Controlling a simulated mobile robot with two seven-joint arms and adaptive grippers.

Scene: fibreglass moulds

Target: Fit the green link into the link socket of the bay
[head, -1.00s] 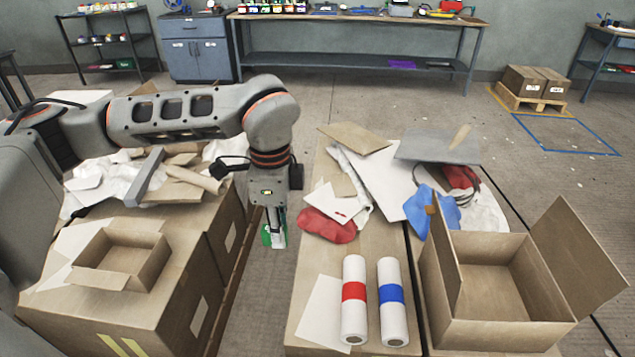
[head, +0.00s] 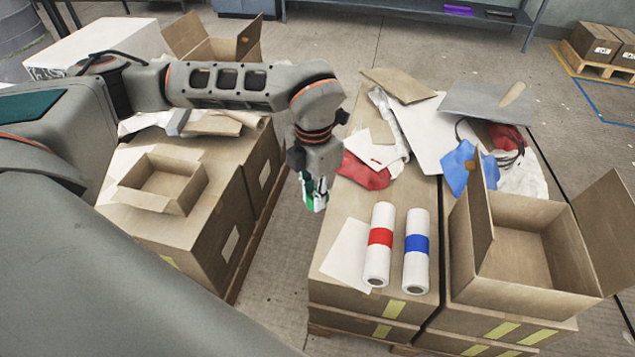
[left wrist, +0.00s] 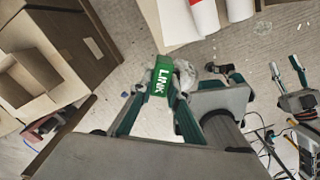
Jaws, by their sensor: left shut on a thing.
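My left gripper (head: 315,196) is shut on the green link (left wrist: 161,78), a green block with white "LINK" lettering in the left wrist view. In the head view only a little green shows at the fingertips, above the gap between the two rows of cartons. The link is clear of the cartons. A second gripper with two spread green fingers, which looks like my right gripper (left wrist: 286,68), is at the right edge of the left wrist view, empty. It is outside the head view. I see neither the bay nor its link socket.
Two white rolls, one with a red band (head: 380,237) and one with a blue band (head: 416,244), lie on the middle cartons. A large open box (head: 525,250) stands to their right. A small open box (head: 163,183) sits on the left cartons. Loose sheets and cloths clutter the back.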

